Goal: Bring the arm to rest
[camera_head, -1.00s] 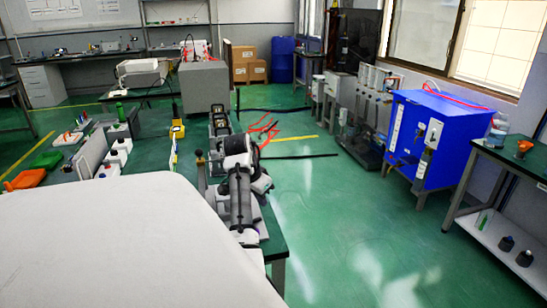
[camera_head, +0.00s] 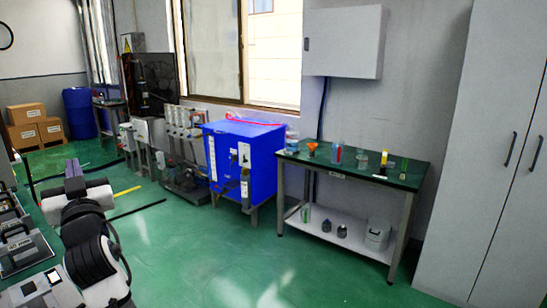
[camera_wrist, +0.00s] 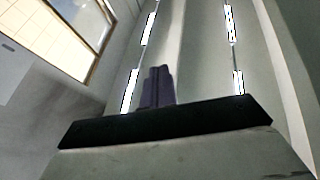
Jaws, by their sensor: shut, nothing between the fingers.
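My arm (camera_head: 85,235) shows at the left of the head view, white and black, folded close to my body. A slim dark purple part at its upper end looks like my gripper (camera_head: 72,167), though it is small there. In the wrist view my gripper (camera_wrist: 158,70) has its two dark fingers pressed together, with nothing between them. It points up towards the ceiling lights. I see nothing touching the fingers.
A bench with bare equipment lies at the lower left by my arm. A blue cabinet (camera_head: 240,160) and a green-topped table (camera_head: 345,168) with bottles stand along the wall. A tall grey locker (camera_head: 500,150) is at right. The green floor (camera_head: 260,245) ahead is clear.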

